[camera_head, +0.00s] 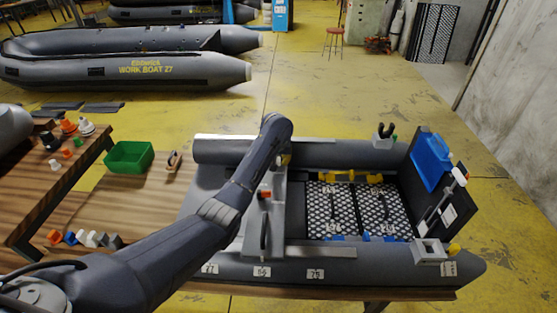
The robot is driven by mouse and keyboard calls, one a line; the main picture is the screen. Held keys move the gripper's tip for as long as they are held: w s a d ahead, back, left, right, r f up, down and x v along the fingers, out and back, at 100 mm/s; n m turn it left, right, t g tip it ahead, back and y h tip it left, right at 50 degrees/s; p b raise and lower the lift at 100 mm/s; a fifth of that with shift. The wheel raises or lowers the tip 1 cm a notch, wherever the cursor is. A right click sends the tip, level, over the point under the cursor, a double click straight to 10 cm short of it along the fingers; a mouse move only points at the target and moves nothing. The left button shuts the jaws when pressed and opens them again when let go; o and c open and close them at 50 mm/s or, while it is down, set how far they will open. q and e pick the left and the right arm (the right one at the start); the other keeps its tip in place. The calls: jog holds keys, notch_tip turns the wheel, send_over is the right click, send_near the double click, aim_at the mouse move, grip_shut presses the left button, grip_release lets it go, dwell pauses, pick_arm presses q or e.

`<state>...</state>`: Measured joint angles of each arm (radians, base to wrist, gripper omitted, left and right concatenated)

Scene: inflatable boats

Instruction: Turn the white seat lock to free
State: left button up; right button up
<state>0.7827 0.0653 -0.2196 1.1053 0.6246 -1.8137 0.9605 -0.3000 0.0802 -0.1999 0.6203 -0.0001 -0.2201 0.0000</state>
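A grey seat board (251,238) lies across the grey inflatable boat (345,274). A small orange part (265,193) and a dark upright handle-like part (263,231) are on it. I cannot make out a white seat lock for sure. My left arm reaches in from the lower left and bends over the seat's far end. My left gripper (285,160) is mostly hidden behind the arm, near the far tube. Its fingers, and whether they hold or touch anything, cannot be seen. My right gripper is not in view.
A pale bracket (429,251) sits on the near tube. A green bin (129,157) and several small coloured parts lie on the wooden table (140,205) at left.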

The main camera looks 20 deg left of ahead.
pick_arm(q)
grip_shut()
jog(key=shift+m, duration=0.3)
jog(key=m+h, duration=0.1)
jog(key=m, duration=0.1)
jog(key=a+m, duration=0.1)
jog(key=m, duration=0.1)
jog(key=shift+h, duration=0.4)
jog(key=m, duration=0.1)
jog(key=m+h, duration=0.1)
jog(key=m, duration=0.2)
jog(key=shift+w+a+h, duration=0.1)
jog(key=shift+a+h, duration=0.2)
jog(key=m, duration=0.1)
jog(key=m+g, duration=0.1)
jog(key=m, duration=0.1)
jog(key=m+h, duration=0.1)
jog(key=m, duration=0.1)
jog(key=shift+w+a+g, duration=0.25)
jog(key=shift+w+g, duration=0.05)
jog(key=shift+w+m+g+h, duration=0.15)
jog(key=shift+m+g+h, duration=0.3)
jog(key=shift+m, duration=0.85)
jog(key=shift+w+a+f+m+g, duration=0.1)
jog(key=shift+m+g, duration=0.25)
jog(key=shift+m, duration=0.55)
jog(key=o, duration=0.6)
grip_release()
jog(key=shift+c, duration=0.2)
